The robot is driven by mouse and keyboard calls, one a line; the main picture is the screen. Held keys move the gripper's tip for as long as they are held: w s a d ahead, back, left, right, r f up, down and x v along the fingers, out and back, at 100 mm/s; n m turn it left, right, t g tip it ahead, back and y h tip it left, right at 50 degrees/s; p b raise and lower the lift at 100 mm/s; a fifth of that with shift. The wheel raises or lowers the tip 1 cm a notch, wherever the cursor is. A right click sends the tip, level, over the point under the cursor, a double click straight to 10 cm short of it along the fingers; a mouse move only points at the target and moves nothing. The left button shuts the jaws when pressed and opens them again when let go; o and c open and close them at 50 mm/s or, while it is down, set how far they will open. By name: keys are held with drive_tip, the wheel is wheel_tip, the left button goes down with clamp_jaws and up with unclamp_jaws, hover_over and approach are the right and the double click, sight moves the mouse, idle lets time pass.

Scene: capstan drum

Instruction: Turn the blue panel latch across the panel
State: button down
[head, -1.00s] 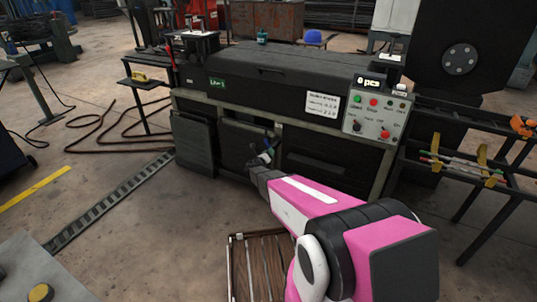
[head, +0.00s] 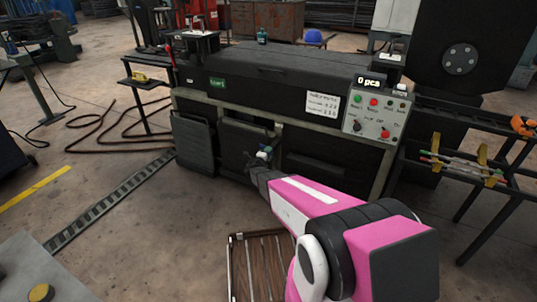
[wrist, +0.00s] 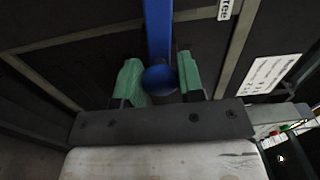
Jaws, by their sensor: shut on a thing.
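The blue panel latch (wrist: 158,30) shows in the wrist view as a long blue bar with a rounded blue end (wrist: 160,78). It runs up out of the top of that view, in front of dark panels. My gripper (wrist: 158,75) has its two green fingers on either side of the latch's rounded end and is shut on it. In the head view my gripper (head: 263,156) is at the front of the dark machine, low under its top. The latch is too small and covered there to make out clearly.
The dark machine (head: 265,72) has a control box (head: 378,112) at its right. A rack (head: 470,165) with rods stands further right. A slatted wooden pallet (head: 262,265) lies on the floor below my arm. Open floor lies to the left, with a cable (head: 110,135).

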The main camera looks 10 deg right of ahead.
drive_tip(key=shift+n, duration=0.6)
drive_tip(key=shift+f, duration=0.1)
drive_tip(key=c, duration=0.7)
unclamp_jaws()
drive_tip(key=shift+c, duration=0.2)
drive_tip(key=shift+s, duration=0.1)
drive_tip(key=v, duration=1)
drive_tip(key=shift+s+a, duration=0.25)
drive_tip(key=shift+a, duration=0.05)
